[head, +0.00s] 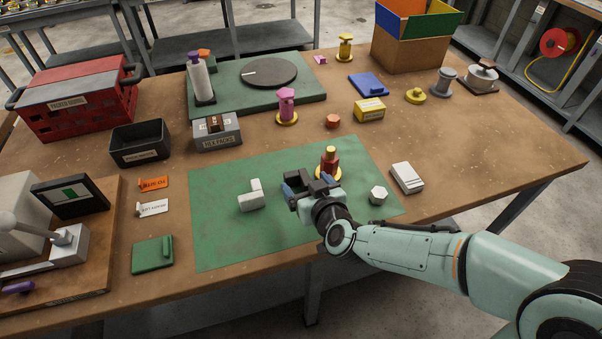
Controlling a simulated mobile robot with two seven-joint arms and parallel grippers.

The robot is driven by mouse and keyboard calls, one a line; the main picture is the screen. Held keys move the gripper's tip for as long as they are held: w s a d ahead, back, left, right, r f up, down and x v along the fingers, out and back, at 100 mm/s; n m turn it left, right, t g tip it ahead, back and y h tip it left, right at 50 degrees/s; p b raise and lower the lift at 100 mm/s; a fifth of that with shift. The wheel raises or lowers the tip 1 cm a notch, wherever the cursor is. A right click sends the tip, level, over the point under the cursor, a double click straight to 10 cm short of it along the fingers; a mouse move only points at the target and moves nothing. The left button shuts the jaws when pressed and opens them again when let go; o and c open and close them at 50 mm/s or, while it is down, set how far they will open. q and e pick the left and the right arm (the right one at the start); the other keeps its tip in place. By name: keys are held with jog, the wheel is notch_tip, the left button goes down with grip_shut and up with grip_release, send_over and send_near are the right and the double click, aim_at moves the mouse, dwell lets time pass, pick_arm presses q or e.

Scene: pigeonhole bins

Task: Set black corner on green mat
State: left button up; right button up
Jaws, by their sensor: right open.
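The green mat (225,235) lies flat at the front middle of the table. My right gripper (311,187) is low over the mat's right half, with its jaws open. A dark, blocky shape at its fingertips looks like the black corner (298,176). It is partly hidden by the gripper, and I cannot clearly separate it from the fingers or tell whether it touches them. It appears to be over or on the mat. My left gripper is not in view.
A white corner piece (252,199) stands on the mat left of my gripper. A red and yellow stacked piece (329,163) is just behind it. A white hex nut (378,195) and white box (406,177) are to the right. The mat's front left is bare.

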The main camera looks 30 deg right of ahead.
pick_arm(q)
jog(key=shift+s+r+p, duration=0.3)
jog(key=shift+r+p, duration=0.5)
pick_arm(e)
jog(key=v, duration=0.6)
jog(key=shift+s+r, duration=0.2)
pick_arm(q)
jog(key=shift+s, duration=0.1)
